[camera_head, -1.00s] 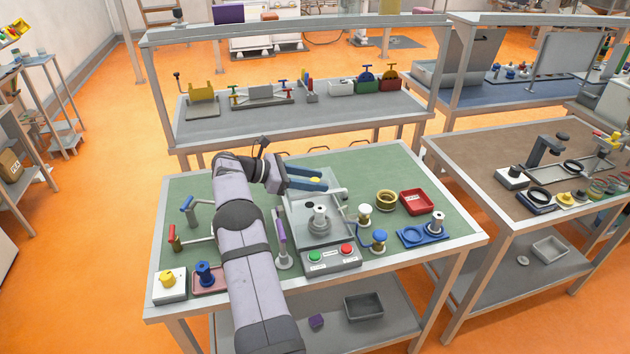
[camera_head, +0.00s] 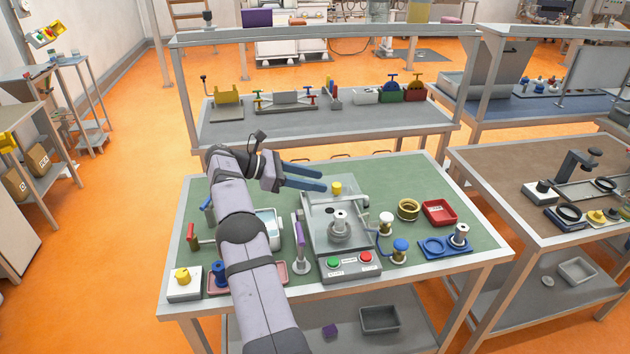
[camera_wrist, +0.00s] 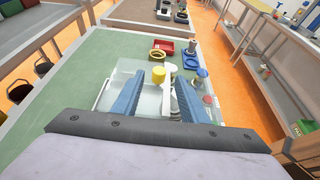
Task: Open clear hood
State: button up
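The grey machine (camera_head: 322,248) stands on the green-topped table. It has a green button (camera_head: 334,263) and a red button (camera_head: 366,257) on its front, and a silver screw-like part (camera_head: 340,222) in its middle. A see-through panel, seemingly the clear hood (camera_wrist: 138,113), shows around the fingers in the wrist view; its edges are faint, and I cannot tell how far it is raised. A yellow knob (camera_head: 336,187) is at the machine's back. My gripper (camera_head: 323,179) is open and empty, its blue fingertips just left of the knob in the head view.
A purple upright handle (camera_head: 299,240) stands left of the machine. A white-topped post (camera_head: 386,221), a blue-topped post (camera_head: 400,248), a brass ring (camera_head: 408,208), a red tray (camera_head: 440,211) and a blue holder (camera_head: 434,245) stand to the right. A shelf bench (camera_head: 400,117) is behind.

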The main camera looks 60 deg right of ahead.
jog(key=shift+s+d+f, duration=0.1)
jog(key=shift+s+d, duration=0.1)
jog(key=shift+s, duration=0.1)
jog(key=shift+m+g+y, duration=0.3)
jog(key=shift+m+y, duration=0.1)
jog(key=shift+m, duration=0.3)
jog(key=s, duration=0.1)
jog(key=s+d+r+b, duration=0.1)
jog(key=s+d+r, duration=0.1)
jog(key=shift+s+d, duration=0.2)
jog(key=shift+s, duration=0.15)
jog(key=s+d+r+m+t+y+b, duration=0.2)
jog(key=s+r+m+t+y+b, duration=0.3)
jog(key=s+r, duration=0.55)
jog(key=w+a+f+m+t, duration=0.1)
jog(key=w+f+m, duration=0.1)
jog(key=m, duration=0.5)
jog(key=w+a+f+m+t+p, duration=0.1)
jog(key=w+f+m+t, duration=0.1)
jog(key=w+m, duration=0.3)
jog(key=w+a+f+m+t, duration=0.1)
jog(key=w+f+m, duration=0.2)
jog(key=m, duration=0.7)
jog(key=shift+w+a+t+h, duration=0.3)
